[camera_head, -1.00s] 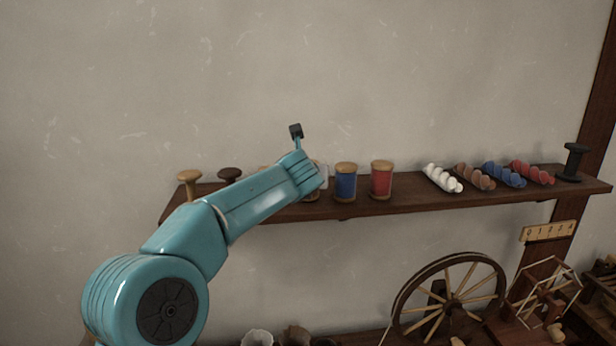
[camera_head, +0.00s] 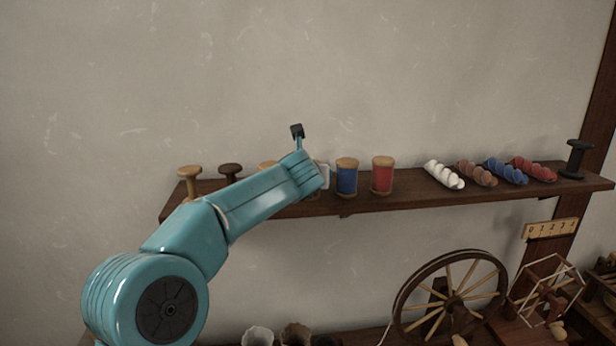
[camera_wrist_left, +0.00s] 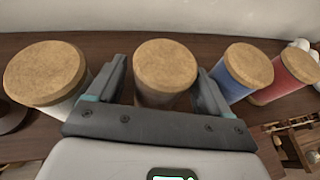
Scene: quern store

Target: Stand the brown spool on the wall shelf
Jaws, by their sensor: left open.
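The brown spool (camera_wrist_left: 165,72), with a cork top, stands upright on the wall shelf (camera_head: 420,200). My left gripper (camera_wrist_left: 160,88) is open, with one finger on each side of this spool; whether either finger touches it I cannot tell. In the head view, my left gripper (camera_head: 318,178) is over the shelf, left of the blue spool, and hides most of the brown spool. My right gripper is in neither view.
A pale spool (camera_wrist_left: 45,75) stands left of the brown one, with the blue spool (camera_head: 347,180) and red spool (camera_head: 382,178) to its right. A spinning wheel (camera_head: 450,300) is below.

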